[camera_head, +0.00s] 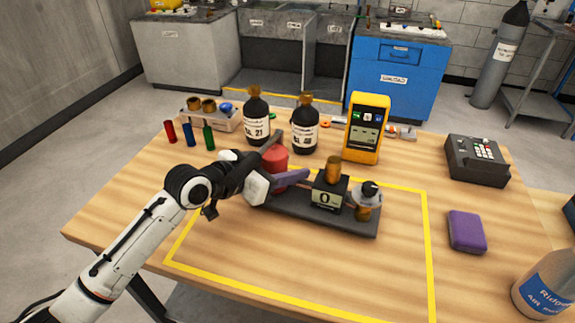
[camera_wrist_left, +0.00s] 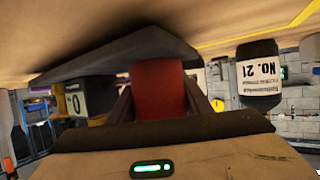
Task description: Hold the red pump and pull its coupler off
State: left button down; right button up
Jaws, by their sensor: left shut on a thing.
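The red pump (camera_head: 276,156) stands on the left part of a dark grey base (camera_head: 300,212) on the table. My left gripper (camera_head: 272,165) is shut on the red pump, reaching it from the left. In the left wrist view the pump (camera_wrist_left: 158,90) sits between the two fingers, and the view is upside down. A purple bar (camera_head: 292,179) lies beside the pump. A dark block (camera_head: 329,195) marked 0, with a brass cylinder (camera_head: 333,169) above it, stands on the base. At its right end is a grey-and-black fitting with brass (camera_head: 368,198). I cannot tell which part is the coupler.
Two dark bottles (camera_head: 256,117) (camera_head: 304,128) and a yellow meter (camera_head: 366,130) stand behind the base. Small coloured tubes (camera_head: 189,135) stand at the back left. A black keypad device (camera_head: 477,160) and a purple block (camera_head: 467,230) are at right.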

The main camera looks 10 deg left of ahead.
pick_arm(q)
jog(key=shift+w+f+b, duration=0.15)
jog(key=shift+b, duration=0.2)
jog(key=shift+f, duration=0.1)
dwell(0.7)
jog(key=shift+s+f, duration=0.2)
jog(key=shift+f, duration=0.3)
dwell(0.8)
